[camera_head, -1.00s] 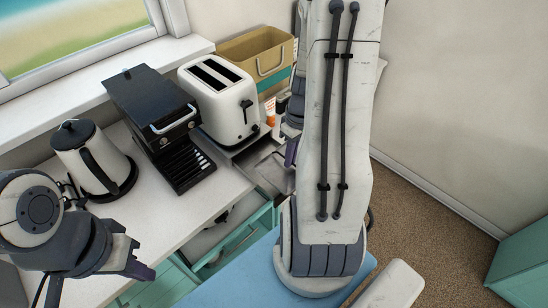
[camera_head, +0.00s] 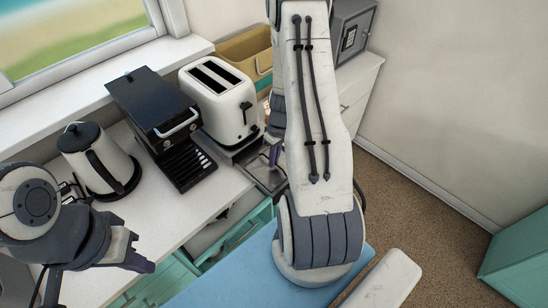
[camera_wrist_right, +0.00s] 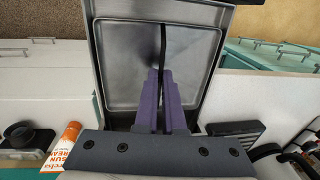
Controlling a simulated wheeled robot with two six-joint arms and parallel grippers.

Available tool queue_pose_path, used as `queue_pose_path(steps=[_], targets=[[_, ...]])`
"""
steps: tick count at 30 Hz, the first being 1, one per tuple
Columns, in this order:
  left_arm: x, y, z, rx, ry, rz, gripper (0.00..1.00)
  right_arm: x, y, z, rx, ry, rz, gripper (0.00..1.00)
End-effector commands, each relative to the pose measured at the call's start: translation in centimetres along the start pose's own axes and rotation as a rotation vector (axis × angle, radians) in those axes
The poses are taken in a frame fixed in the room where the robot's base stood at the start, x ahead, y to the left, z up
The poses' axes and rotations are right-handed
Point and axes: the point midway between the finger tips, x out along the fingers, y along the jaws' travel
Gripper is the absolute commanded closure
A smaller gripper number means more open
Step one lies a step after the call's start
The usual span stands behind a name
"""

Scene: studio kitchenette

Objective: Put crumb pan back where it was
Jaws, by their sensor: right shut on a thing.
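My right gripper (camera_wrist_right: 163,95) is shut on a thin dark piece (camera_wrist_right: 163,45), seen almost edge-on between its purple fingers in the right wrist view. It appears to be the crumb pan; its face and full outline do not show. The fingers are above a shallow metal tray or basin (camera_wrist_right: 115,70). In the head view the right gripper is mostly behind my right arm, close to the front of the white toaster (camera_head: 218,98). I cannot tell whether the pan touches the toaster. My left gripper (camera_head: 143,262) is at the lower left, away from these things; its jaw opening is unclear.
A black coffee machine (camera_head: 152,105) and a kettle (camera_head: 98,158) stand left of the toaster. A tan bin (camera_head: 248,50) is behind it. A grey safe (camera_head: 352,35) stands at the back.

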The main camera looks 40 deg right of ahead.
Motion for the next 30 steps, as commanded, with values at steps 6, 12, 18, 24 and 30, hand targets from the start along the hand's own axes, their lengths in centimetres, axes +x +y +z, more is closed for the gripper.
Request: queue_pose_path(steps=[6,12,18,24,30], targets=[[0.5,0.0,0.0,-0.001,0.0,0.0,1.0,0.4,0.1,0.0,-0.001,0.0,0.0,1.0],[0.4,0.0,0.0,-0.001,0.0,0.0,1.0,0.2,0.0,0.0,-0.001,0.0,0.0,0.64],[0.3,0.0,0.0,-0.001,0.0,0.0,1.0,0.2,0.0,0.0,-0.001,0.0,0.0,0.64],[0.3,0.0,0.0,0.0,0.0,0.0,1.0,-0.9,0.1,-0.1,-0.002,0.004,0.002,0.64],[1.4,-0.1,0.1,-0.002,0.0,0.0,1.0,-4.6,0.1,-0.2,-0.002,0.007,0.006,0.64]])
